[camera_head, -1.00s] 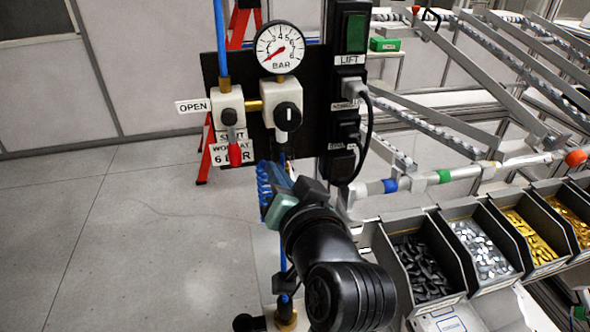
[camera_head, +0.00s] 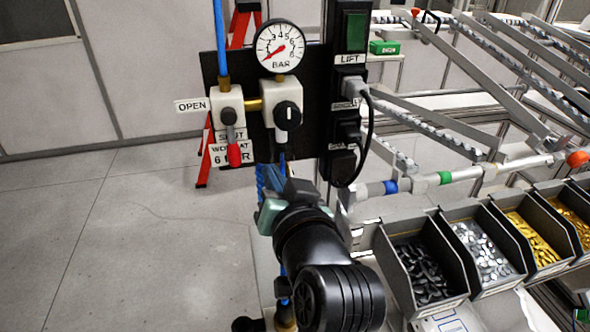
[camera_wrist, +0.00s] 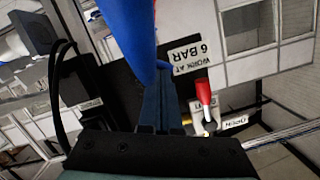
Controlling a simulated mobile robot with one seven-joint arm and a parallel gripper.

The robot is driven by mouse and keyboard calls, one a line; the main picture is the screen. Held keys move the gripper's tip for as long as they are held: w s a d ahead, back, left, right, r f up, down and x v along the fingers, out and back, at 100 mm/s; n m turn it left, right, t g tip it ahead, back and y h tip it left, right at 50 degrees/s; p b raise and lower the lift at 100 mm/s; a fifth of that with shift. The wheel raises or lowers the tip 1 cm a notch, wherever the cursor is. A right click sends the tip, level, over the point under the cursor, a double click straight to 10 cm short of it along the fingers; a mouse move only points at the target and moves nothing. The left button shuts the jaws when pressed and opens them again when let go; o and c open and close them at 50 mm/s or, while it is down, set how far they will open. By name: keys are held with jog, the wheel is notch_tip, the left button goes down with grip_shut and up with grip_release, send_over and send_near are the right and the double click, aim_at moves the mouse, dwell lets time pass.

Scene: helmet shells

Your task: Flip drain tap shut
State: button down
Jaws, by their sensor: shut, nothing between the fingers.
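A red-handled lever (camera_head: 233,153) hangs straight down from its white valve block (camera_head: 228,102) on the black panel. Its handle lies over the label below the block; a plate reading OPEN (camera_head: 191,106) is to the left. In the wrist view the red handle (camera_wrist: 203,92) is right of my fingers and apart from them. Low on the blue line are a brass fitting (camera_head: 285,318) and a black knob (camera_head: 246,324), partly hidden by my arm; I cannot tell whether this is the drain tap. My gripper (camera_head: 272,178) is shut and empty below the panel, beside the blue hose (camera_wrist: 128,28).
A pressure gauge (camera_head: 280,47) and a black rotary knob (camera_head: 288,115) sit above my gripper. A black switch column (camera_head: 350,90) with a looping cable stands to the right. Parts bins (camera_head: 430,262) fill the lower right. The floor at left is clear.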

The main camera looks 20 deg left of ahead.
jog(key=shift+s+a+f+n+h+b, duration=0.2)
jog(key=shift+n+b, duration=0.1)
jog(key=shift+n, duration=0.35)
jog(key=shift+s+a+f+n+h+b, duration=0.15)
jog(key=shift+n+b, duration=0.15)
jog(key=shift+n, duration=0.35)
dwell(2.0)
jog(key=shift+w, duration=0.1)
